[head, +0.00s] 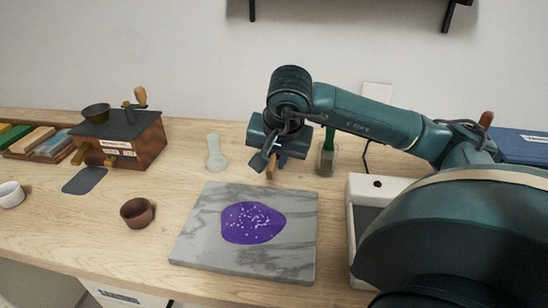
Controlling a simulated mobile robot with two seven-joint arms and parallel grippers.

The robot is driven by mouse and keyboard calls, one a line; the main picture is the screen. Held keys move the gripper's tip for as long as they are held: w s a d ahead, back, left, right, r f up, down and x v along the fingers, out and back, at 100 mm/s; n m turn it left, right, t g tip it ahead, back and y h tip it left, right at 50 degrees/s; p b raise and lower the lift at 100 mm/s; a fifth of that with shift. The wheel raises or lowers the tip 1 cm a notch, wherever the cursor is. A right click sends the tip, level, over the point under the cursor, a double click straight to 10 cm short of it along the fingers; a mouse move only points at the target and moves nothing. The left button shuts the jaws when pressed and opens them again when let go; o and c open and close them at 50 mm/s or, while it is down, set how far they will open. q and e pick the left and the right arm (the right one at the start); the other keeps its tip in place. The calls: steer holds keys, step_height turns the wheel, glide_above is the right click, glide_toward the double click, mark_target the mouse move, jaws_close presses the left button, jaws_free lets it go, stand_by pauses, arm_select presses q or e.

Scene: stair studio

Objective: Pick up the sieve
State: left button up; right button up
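The finger gap is too small to read. My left gripper is out of view.
A marble slab (190,245) bears a purple speckled sheet (252,223). A wooden grinder box (120,138), brown cup (137,212), dark mat (84,180) and white cup (11,194) are left. A jar (326,160) with a green-handled tool and a pale box (362,190) are right.

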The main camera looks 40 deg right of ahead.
mark_target(271, 169)
steer(key=x, duration=0.5)
steer(key=shift+w+d, duration=0.15)
steer(key=shift+w, duration=0.05)
jaws_close()
